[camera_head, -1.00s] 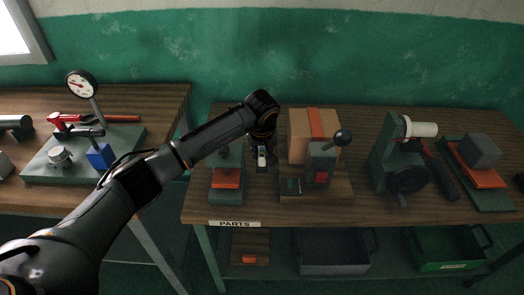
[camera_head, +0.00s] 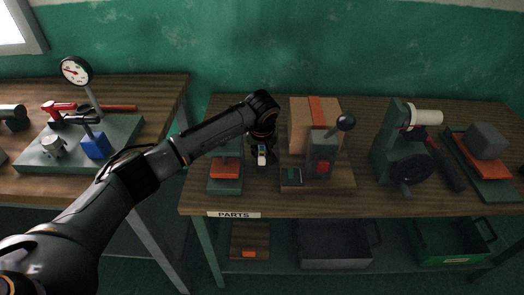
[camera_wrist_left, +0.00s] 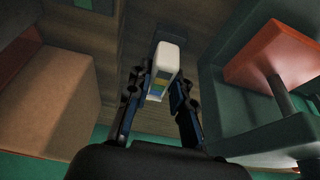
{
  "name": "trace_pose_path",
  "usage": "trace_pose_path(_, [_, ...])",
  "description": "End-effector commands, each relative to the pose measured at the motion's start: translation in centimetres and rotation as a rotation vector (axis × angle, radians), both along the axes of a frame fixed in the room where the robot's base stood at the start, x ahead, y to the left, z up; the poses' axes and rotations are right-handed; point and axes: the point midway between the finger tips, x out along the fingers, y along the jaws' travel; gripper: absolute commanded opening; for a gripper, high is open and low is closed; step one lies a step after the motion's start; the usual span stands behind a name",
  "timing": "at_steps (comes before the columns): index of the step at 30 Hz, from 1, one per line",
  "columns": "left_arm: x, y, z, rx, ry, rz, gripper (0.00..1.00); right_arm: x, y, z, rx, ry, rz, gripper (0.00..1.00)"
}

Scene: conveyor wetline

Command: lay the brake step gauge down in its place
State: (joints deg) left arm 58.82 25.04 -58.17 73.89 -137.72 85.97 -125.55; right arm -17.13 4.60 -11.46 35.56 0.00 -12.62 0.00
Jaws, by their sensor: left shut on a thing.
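The brake step gauge appears to be the small white block with coloured bands (camera_wrist_left: 165,62) in the left wrist view; its white end also shows in the head view (camera_head: 261,154). My left gripper (camera_wrist_left: 160,85) is shut on it, one dark finger on each side. The arm reaches over the wooden parts bench, and the gripper (camera_head: 262,158) points down between a green-based orange fixture and a cardboard box. A dark patch lies behind the gauge in the wrist view; I cannot tell whether it is its place or a shadow. My right gripper is not in view.
The orange-topped fixture (camera_head: 225,169) stands close on the left. The cardboard box (camera_head: 302,125) and a lever press (camera_head: 321,155) stand close on the right. A hand-wheel machine (camera_head: 396,150) is farther right. A dial gauge stand (camera_head: 77,71) is on the left bench.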

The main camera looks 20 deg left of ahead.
Motion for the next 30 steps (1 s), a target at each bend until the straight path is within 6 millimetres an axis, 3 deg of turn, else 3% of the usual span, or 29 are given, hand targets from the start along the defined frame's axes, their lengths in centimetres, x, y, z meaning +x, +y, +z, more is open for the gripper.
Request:
trace_pose_path(17, [0.0, 0.0, -1.2, 0.000, -0.001, 0.000, 0.00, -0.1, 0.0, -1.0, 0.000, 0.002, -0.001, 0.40])
trace_pose_path(18, [0.0, 0.0, -1.1, 0.000, -0.001, 0.000, 0.30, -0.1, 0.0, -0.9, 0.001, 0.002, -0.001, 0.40])
trace_pose_path(21, [0.0, 0.0, -1.1, 0.000, -0.001, 0.000, 0.48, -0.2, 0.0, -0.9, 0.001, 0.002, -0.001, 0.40])
trace_pose_path(30, [0.0, 0.0, -1.0, 0.000, 0.000, 0.000, 0.48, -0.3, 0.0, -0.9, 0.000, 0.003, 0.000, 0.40])
